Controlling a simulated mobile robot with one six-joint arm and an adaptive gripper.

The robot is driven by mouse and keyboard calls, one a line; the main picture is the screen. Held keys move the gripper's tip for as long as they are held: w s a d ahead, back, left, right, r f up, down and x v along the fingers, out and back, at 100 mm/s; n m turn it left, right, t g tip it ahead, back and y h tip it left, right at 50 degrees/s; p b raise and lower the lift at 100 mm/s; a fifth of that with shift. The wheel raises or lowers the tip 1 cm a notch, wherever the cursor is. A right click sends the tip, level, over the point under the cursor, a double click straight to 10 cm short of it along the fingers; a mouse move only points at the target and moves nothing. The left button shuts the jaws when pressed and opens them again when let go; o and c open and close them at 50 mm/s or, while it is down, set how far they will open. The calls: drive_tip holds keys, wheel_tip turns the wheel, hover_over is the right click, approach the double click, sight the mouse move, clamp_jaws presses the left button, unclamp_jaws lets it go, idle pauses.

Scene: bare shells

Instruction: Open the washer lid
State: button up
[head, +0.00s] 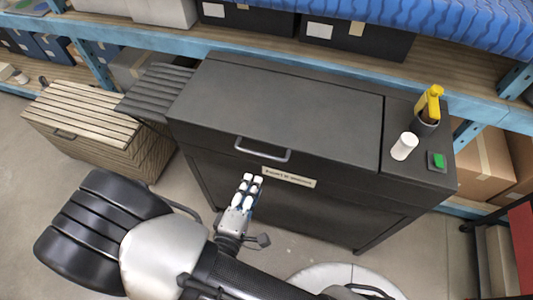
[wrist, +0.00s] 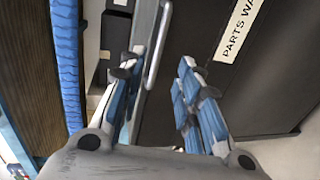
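The dark parts washer (head: 300,200) stands in the middle of the head view with its lid (head: 270,100) lying flat and shut. A silver bar handle (head: 263,150) is fixed at the lid's front edge; it also shows in the wrist view (wrist: 158,45). My gripper (head: 252,177) is in front of the washer, a little below and left of the handle. In the wrist view my gripper (wrist: 160,62) has its fingers apart with nothing held. The handle shows beyond the fingertips, in line with the gap. I see no contact with it.
A white label (head: 288,177) is on the washer's front. A yellow-topped bottle (head: 429,104), a white cylinder (head: 404,146) and a green button (head: 438,160) sit on its right top. A slatted crate (head: 90,125) stands left. Shelving runs behind.

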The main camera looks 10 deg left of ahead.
sight(266, 155)
drive_tip(key=b+x, duration=0.1)
drive_tip(key=x, duration=1.2)
drive_tip(key=shift+w+d, duration=0.15)
drive_tip(key=shift+w, duration=0.1)
clamp_jaws()
